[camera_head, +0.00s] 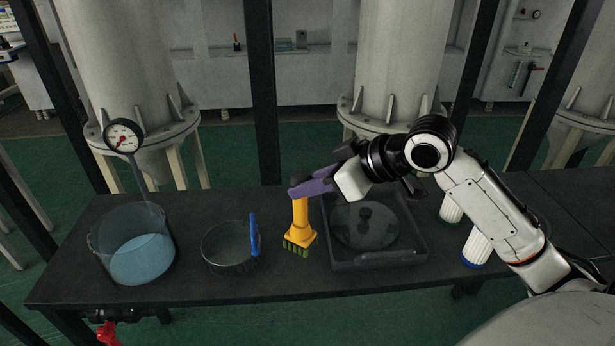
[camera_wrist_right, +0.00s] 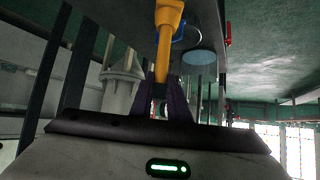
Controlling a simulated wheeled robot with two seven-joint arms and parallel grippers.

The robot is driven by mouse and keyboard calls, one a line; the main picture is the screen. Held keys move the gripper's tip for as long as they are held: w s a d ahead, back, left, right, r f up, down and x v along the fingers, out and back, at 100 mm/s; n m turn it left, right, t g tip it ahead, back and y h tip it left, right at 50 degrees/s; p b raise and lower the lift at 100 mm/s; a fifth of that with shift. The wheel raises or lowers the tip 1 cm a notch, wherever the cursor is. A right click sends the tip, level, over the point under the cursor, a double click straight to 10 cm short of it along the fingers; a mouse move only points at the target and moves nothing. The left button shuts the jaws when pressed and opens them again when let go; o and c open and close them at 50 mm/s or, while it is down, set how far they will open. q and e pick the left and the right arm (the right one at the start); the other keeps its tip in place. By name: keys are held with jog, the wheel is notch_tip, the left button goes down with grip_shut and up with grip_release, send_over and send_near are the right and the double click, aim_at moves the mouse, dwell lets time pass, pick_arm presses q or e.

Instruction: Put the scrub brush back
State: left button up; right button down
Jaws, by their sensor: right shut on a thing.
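The scrub brush (camera_head: 300,222) is yellow-orange with dark green bristles. It hangs nearly upright, bristles down, between the round dark basket and the dark tray. My right gripper (camera_head: 298,188), with purple fingers, is shut on the top of its handle. In the right wrist view the yellow brush (camera_wrist_right: 167,42) runs away from between the purple fingers (camera_wrist_right: 162,92). Whether the bristles touch the table or hover just above it, I cannot tell. My left gripper is not in view.
A clear bucket (camera_head: 105,236) of pale blue liquid, with a dial gauge (camera_head: 124,136) above it, stands at left. A round basket (camera_head: 216,262) with a blue handle (camera_head: 254,235) is left of the brush. A dark tray (camera_head: 418,250) and white ribbed pieces (camera_head: 479,244) are right.

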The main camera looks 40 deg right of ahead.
aim_at(307, 219)
notch_tip(307, 219, down, 6)
jog(key=shift+f+b, duration=0.1)
jog(key=shift+b, duration=1)
jog(key=shift+f, duration=0.55)
jog(key=shift+r, duration=0.1)
jog(key=shift+p, duration=0.35)
jog(key=shift+f+b, duration=0.3)
jog(key=shift+f, duration=0.35)
jog(key=c, duration=1.6)
grip_release()
jog(key=v, duration=1)
jog(key=shift+s+d+p, duration=0.1)
jog(key=shift+p, duration=0.3)
